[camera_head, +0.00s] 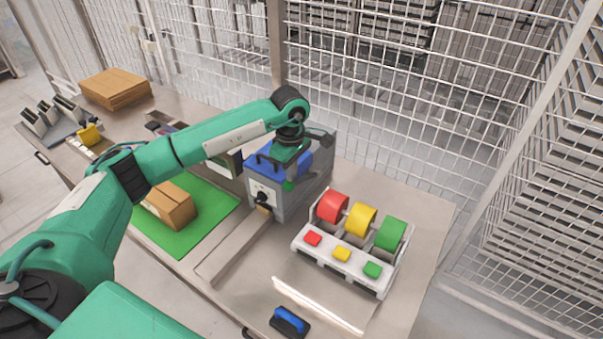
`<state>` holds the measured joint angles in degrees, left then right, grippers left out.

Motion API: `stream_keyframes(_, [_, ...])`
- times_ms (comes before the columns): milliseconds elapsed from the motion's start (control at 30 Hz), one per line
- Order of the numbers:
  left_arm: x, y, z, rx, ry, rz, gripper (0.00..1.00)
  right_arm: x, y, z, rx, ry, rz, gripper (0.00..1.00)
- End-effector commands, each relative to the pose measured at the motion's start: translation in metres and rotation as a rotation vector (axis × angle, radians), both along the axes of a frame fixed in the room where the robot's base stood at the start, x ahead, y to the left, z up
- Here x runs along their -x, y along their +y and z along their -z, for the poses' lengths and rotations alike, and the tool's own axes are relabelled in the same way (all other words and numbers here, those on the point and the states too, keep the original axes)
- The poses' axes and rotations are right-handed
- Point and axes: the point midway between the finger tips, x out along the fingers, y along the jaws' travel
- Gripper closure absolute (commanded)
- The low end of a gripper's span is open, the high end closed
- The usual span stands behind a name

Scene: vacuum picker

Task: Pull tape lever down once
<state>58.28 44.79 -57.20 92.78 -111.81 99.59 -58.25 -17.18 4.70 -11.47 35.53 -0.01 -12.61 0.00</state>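A grey machine with a blue top (262,164) stands near the back edge of the table and looks like the tape dispenser. Its front has a black knob-like part and a small brown piece (265,208) low down. I cannot clearly make out a lever; it may be hidden behind my gripper. My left gripper (289,184) points down over the right part of the machine, at or very near it. Whether it touches anything, and whether its fingers are open or shut, is too small to tell. My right gripper is not in view.
A holder with red, yellow and green rolls (390,234) and matching buttons stands right of the machine. A cardboard box (170,206) sits on a green mat (213,212) at left. A blue-handled tool (290,321) lies at the front. Wire fencing stands behind the table.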

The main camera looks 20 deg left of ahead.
Motion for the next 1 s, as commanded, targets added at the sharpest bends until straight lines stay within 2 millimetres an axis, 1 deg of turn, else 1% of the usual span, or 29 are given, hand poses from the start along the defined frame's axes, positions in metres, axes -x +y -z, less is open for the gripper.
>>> stream_keyframes(33, [0.002, 0.0, 0.006, 0.0, 0.001, 0.001, 1.0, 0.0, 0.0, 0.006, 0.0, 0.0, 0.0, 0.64])
stream_keyframes(300, [0.012, 0.001, 0.026, 0.0, 0.0, 0.0, 1.0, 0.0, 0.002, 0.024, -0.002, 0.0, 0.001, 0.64])
stream_keyframes(400, [0.014, 0.002, 0.029, 0.001, 0.001, 0.0, 1.0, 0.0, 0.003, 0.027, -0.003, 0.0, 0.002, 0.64])
stream_keyframes(767, [0.015, 0.002, 0.029, 0.0, 0.002, 0.0, 1.0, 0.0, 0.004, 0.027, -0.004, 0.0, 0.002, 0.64])
stream_keyframes(1000, [0.02, 0.002, 0.046, 0.0, 0.002, 0.001, 1.0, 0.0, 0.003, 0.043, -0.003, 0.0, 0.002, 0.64])
